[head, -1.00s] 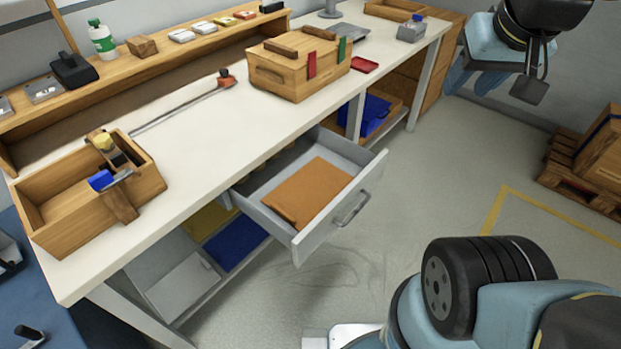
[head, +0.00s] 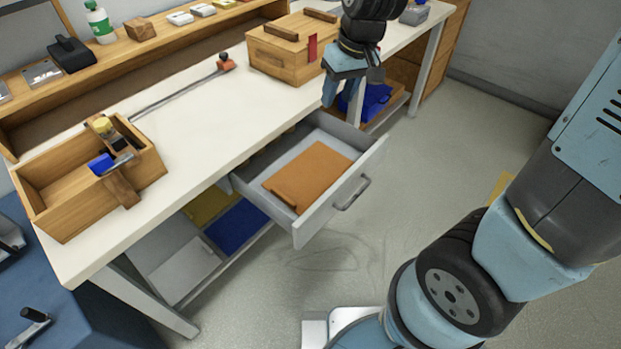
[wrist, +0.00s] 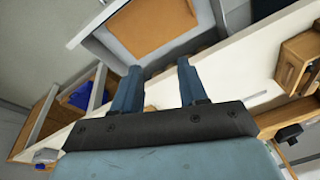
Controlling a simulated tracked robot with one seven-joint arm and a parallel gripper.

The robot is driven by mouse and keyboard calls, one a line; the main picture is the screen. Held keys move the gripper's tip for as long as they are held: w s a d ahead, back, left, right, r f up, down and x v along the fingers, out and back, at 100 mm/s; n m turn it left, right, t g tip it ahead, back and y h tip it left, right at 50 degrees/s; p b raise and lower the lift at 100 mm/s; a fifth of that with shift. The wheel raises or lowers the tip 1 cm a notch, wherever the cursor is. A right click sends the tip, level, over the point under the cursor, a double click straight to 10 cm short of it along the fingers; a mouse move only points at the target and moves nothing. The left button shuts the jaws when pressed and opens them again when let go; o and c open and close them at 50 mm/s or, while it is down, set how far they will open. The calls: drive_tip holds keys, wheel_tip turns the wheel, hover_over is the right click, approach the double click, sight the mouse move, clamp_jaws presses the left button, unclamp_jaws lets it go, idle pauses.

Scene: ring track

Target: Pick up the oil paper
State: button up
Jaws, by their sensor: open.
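The oil paper (head: 310,173) is a flat orange-brown sheet with a folded near edge. It lies inside the open grey drawer (head: 325,212) under the workbench. It also shows in the wrist view (wrist: 150,24), beyond the fingertips. My gripper (head: 342,97) is above and behind the drawer's right part, beside the wooden chest. In the wrist view my gripper (wrist: 158,72) is open, with two blue fingers apart and nothing between them. The oil paper is not touched by it.
The white bench top (head: 205,125) lies behind the drawer. A wooden chest (head: 277,60) stands on it beside my gripper. A wooden tool box (head: 60,197) is at the left. Blue bins (head: 372,102) sit on a shelf below the bench. The floor before the drawer is clear.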

drive_tip(key=a+f+n+g+h, duration=0.1)
drive_tip(key=a+f+n, duration=0.1)
drive_tip(key=a+f, duration=0.7)
drive_tip(key=n+h, duration=0.1)
drive_tip(key=n, duration=0.1)
hover_over(283, 196)
wheel_tip(283, 196, down, 10)
wheel_tip(283, 196, down, 8)
drive_tip(key=shift+w+d+r, duration=0.1)
drive_tip(key=shift+w+r, duration=0.05)
drive_tip(key=shift+f, duration=2.75)
clamp_jaws()
